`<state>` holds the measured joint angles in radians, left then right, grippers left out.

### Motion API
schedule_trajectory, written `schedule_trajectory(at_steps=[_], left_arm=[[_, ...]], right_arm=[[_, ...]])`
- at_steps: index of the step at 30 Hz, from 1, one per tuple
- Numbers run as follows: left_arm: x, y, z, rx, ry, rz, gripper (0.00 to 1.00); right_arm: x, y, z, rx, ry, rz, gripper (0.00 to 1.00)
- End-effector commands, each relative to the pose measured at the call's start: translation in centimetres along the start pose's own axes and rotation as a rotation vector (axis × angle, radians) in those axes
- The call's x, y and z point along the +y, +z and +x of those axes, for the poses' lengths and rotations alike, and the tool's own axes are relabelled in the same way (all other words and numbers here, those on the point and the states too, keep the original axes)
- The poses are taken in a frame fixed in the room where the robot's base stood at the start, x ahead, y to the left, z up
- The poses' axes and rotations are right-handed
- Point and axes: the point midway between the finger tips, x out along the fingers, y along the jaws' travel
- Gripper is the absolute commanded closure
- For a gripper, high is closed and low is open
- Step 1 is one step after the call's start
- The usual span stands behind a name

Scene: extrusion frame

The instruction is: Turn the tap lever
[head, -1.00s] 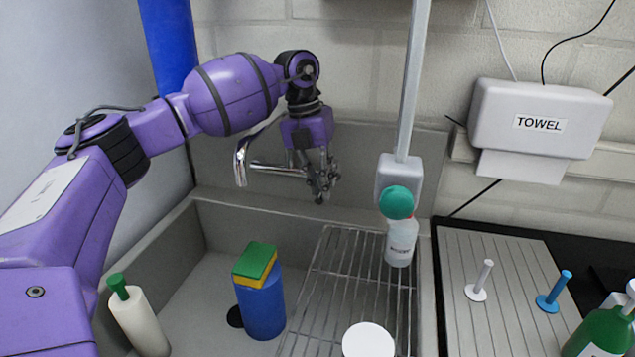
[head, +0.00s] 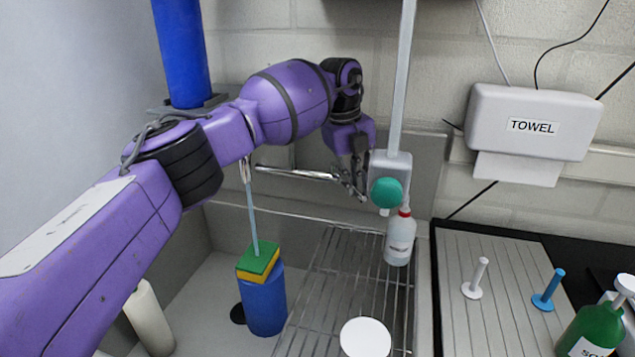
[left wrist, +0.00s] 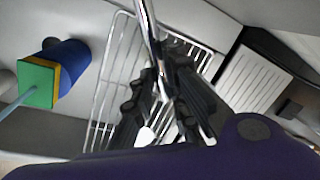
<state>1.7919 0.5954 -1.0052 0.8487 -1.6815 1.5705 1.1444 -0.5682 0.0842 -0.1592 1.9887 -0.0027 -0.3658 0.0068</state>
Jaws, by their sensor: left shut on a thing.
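The chrome tap (head: 295,172) is on the back wall above the sink, its spout at the left end partly hidden behind my left arm. A stream of water (head: 252,220) falls from the spout onto the sponge. My left gripper (head: 361,192) is at the right end of the tap, shut on the chrome tap lever (left wrist: 150,45). In the left wrist view the bar runs in between the fingers (left wrist: 165,100). My right gripper is in neither view.
In the sink (head: 210,285) a green and yellow sponge (head: 258,262) sits on a blue cylinder (head: 265,305).

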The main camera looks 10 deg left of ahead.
Motion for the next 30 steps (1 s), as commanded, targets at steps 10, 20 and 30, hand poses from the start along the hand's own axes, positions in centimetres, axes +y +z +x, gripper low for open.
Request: schedule_trajectory(at_steps=[10, 20, 30], left_arm=[[-2.5, -0.7, 0.5, -0.019, 0.0, -0.091, 1.0], [-2.6, -0.6, 0.6, -0.022, 0.001, -0.104, 1.0], [-2.6, -0.7, 0.6, -0.021, 0.0, -0.102, 0.68]], right_arm=[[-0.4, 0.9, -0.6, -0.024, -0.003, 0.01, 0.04], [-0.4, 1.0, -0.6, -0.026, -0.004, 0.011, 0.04], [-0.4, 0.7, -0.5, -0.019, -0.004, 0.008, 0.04]])
